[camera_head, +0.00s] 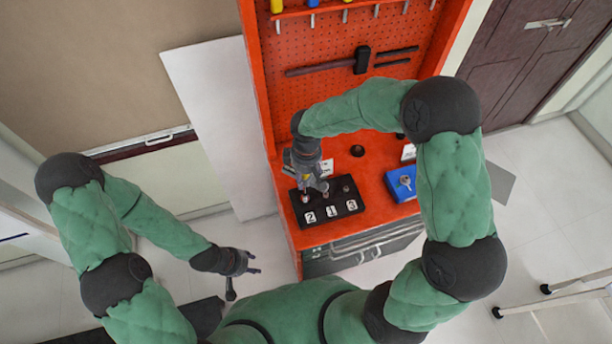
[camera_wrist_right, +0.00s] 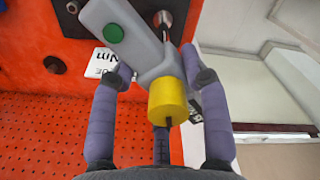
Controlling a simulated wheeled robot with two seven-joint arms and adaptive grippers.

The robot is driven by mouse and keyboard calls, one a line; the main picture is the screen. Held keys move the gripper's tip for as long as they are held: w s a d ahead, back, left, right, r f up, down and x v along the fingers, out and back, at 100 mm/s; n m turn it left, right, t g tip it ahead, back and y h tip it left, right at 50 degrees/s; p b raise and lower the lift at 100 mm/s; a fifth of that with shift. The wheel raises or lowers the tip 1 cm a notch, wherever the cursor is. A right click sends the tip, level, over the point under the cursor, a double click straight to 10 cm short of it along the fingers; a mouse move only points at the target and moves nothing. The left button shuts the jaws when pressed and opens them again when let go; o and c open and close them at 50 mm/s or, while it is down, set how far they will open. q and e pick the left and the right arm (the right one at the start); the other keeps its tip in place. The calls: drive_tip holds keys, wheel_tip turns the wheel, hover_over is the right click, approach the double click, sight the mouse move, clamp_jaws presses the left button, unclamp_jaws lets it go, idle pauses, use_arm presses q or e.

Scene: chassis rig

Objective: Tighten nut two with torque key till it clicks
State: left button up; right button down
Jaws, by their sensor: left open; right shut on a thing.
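The black nut block (camera_head: 345,207) sits on the red bench, with white labels 2 (camera_head: 310,217), 1 (camera_head: 331,211) and 3 (camera_head: 351,205) along its front. My right gripper (camera_head: 308,172) is above the block's left part. In the right wrist view, my right gripper (camera_wrist_right: 165,78) is shut on the grey torque key (camera_wrist_right: 128,30), with its green button and yellow end between the fingers. A metal shaft (camera_wrist_right: 163,20) shows beyond the key; I cannot tell whether the key is seated on a nut. My left gripper (camera_head: 240,264) is open and empty, left of the bench.
A blue box (camera_head: 401,183) lies on the bench's right side. A dark knob (camera_head: 357,151) and a white card (camera_head: 327,167) are behind the block.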

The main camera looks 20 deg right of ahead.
drive_tip(key=shift+m+b, duration=1.35)
drive_tip(key=shift+m, duration=0.85)
drive_tip(key=shift+s+d+m+b, duration=0.1)
drive_tip(key=shift+s+m+b, duration=0.1)
drive_tip(key=shift+m+b, duration=1.7)
drive_tip(key=shift+r+p, duration=0.1)
drive_tip(key=shift+p, duration=0.75)
drive_tip(key=shift+r, duration=0.2)
